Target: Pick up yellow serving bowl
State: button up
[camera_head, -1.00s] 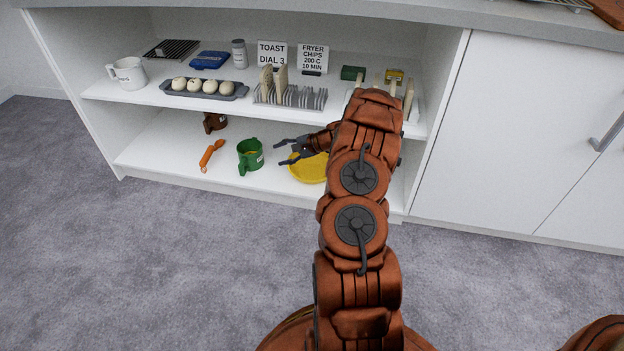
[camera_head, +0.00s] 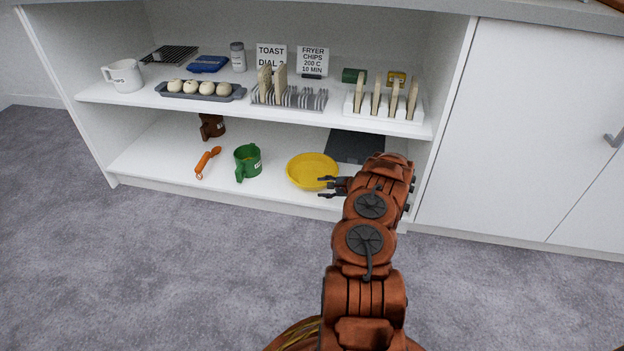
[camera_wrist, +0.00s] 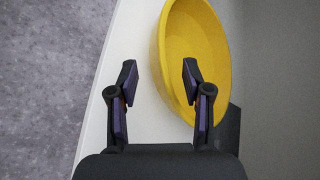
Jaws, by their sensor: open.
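The yellow serving bowl (camera_head: 312,168) stands upright on the lower shelf of the open white cabinet, right of the green mug. My gripper (camera_head: 326,187) is at the bowl's front right edge, its fingers pointing left. In the wrist view the yellow bowl (camera_wrist: 196,55) fills the upper middle. My gripper (camera_wrist: 158,80) is open there, and its right finger overlaps the bowl's near rim. The left finger is over the white shelf, outside the bowl. I cannot tell whether a finger touches the bowl.
A dark flat item (camera_head: 355,146) lies behind right. The upper shelf (camera_head: 140,98) holds eggs and toast racks above. Open floor lies in front.

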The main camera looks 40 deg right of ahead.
aim_at(319, 188)
jog(key=b+x, duration=0.2)
jog(key=x, duration=0.2)
jog(key=shift+a+f+b, duration=0.15)
jog(key=shift+f+b, duration=0.1)
jog(key=shift+b, duration=0.05)
jog(key=shift+w, duration=0.3)
jog(key=shift+c, duration=0.4)
jog(key=shift+a, duration=0.1)
grip_shut()
